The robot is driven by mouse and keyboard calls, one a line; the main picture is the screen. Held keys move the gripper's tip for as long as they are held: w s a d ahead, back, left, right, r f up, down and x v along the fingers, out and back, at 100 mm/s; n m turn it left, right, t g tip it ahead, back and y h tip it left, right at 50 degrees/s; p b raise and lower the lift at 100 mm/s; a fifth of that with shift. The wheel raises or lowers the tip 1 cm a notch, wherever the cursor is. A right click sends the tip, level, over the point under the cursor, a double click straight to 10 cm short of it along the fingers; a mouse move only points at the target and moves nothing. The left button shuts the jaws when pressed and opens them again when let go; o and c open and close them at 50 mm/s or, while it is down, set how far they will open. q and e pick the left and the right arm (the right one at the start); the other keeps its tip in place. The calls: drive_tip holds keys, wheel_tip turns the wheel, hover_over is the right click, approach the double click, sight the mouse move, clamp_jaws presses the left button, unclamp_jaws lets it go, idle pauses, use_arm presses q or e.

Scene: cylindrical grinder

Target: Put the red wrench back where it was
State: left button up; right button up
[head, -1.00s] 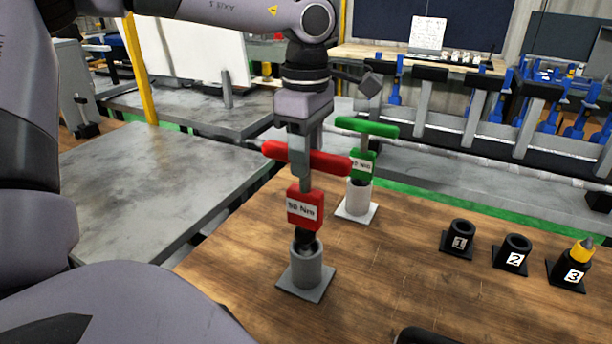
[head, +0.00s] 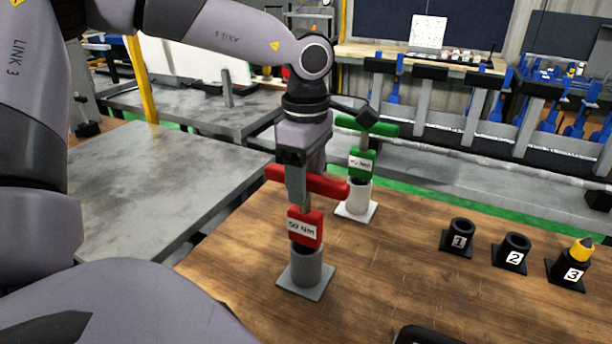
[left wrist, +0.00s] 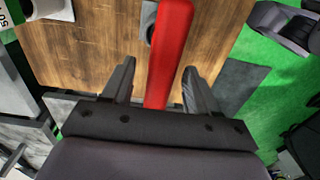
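The red wrench (head: 306,228), labelled 50 Nm, stands upright in the grey holder (head: 306,268) on the wooden table. Its lower tip is hidden inside the holder, and its red block sits at the holder's rim. My left gripper (head: 304,186) is at the wrench's red T-handle from above. In the left wrist view the two fingers (left wrist: 158,88) stand apart on either side of the red handle (left wrist: 168,55), with a visible gap at least on the left side. My right gripper is not in view.
A green wrench (head: 362,160) stands in a white holder (head: 355,197) just behind and to the right. Black holders numbered 1 (head: 458,238), 2 (head: 512,254) and 3 (head: 570,272) stand at the right; number 3 holds a yellow-tipped piece. The table between is clear.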

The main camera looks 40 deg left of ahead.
use_arm(q)
drive_tip(key=shift+r, duration=0.1)
wheel_tip(320, 180, up, 12)
idle(0.5)
idle(0.5)
